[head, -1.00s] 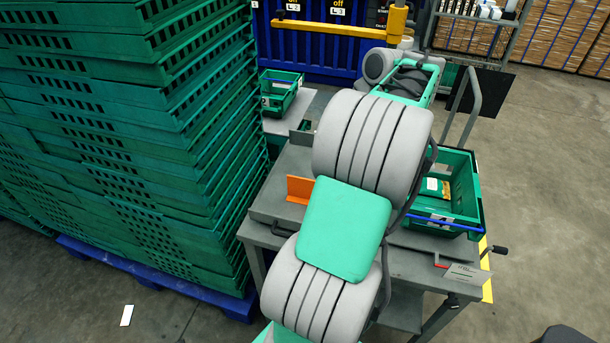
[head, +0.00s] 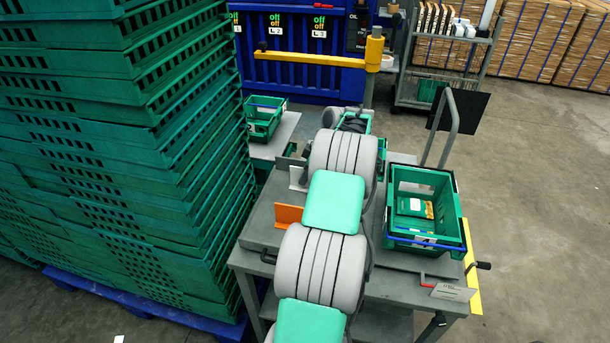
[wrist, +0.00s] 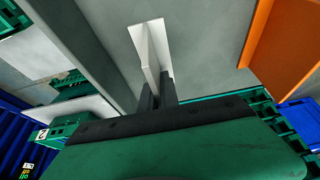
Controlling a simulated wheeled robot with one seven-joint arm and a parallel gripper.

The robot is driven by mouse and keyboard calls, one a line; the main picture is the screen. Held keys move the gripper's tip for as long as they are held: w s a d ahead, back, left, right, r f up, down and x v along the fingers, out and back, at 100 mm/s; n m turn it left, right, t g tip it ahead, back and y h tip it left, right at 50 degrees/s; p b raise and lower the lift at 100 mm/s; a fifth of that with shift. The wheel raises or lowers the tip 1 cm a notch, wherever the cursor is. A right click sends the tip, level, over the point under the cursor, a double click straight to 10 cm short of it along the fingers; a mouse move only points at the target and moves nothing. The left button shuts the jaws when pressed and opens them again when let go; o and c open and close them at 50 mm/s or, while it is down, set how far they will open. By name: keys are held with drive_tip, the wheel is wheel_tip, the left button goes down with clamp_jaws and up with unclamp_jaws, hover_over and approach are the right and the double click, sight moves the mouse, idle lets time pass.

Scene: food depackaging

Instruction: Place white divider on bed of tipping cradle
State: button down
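The white divider (wrist: 151,50) is an L-shaped piece with a flat plate and an upright plate. In the wrist view it is ahead of my gripper (wrist: 158,92), whose two dark fingers are close together on either side of the upright plate's near edge. The fingers appear shut on it. In the head view the white divider (head: 297,178) is at the left of my arm, over the grey bed (head: 262,218). Whether it rests on the bed or is just above it is hard to tell. My gripper's tips are hidden behind my arm in the head view.
An orange divider (head: 288,215) stands on the grey bed, also at the right of the wrist view (wrist: 285,45). A green crate (head: 425,237) with a packet sits right of my arm. Stacked green crates (head: 120,150) rise close on the left. A yellow bar (head: 310,60) is behind.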

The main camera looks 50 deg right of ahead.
drive_tip(key=shift+f, duration=0.1)
drive_tip(key=c, duration=1.6)
unclamp_jaws()
drive_tip(key=p+v, duration=0.1)
drive_tip(key=v, duration=1.1)
drive_tip(key=shift+s+r+p, duration=0.1)
drive_tip(key=shift+r+p, duration=0.15)
drive_tip(key=shift+p, duration=0.15)
drive_tip(key=w+a+r+m, duration=0.1)
drive_tip(key=w+a, duration=0.2)
drive_tip(key=a, duration=0.6)
drive_tip(key=w+a+r+g, duration=0.15)
drive_tip(key=w+a, duration=0.25)
drive_tip(key=a, duration=0.6)
drive_tip(key=w+a+r+m, duration=0.1)
drive_tip(key=w+a+r, duration=0.15)
drive_tip(key=a, duration=0.65)
drive_tip(key=s+a, duration=0.4)
drive_tip(key=a, duration=0.3)
drive_tip(key=s+a+m+t+h, duration=0.1)
drive_tip(key=s+a, duration=0.3)
drive_tip(key=a, duration=0.3)
drive_tip(key=s+a+m, duration=0.1)
drive_tip(key=s+a, duration=0.3)
drive_tip(key=a, duration=0.3)
drive_tip(key=shift+a+f+h, duration=0.3)
drive_tip(key=shift+a+h, duration=0.05)
drive_tip(key=shift+h, duration=0.05)
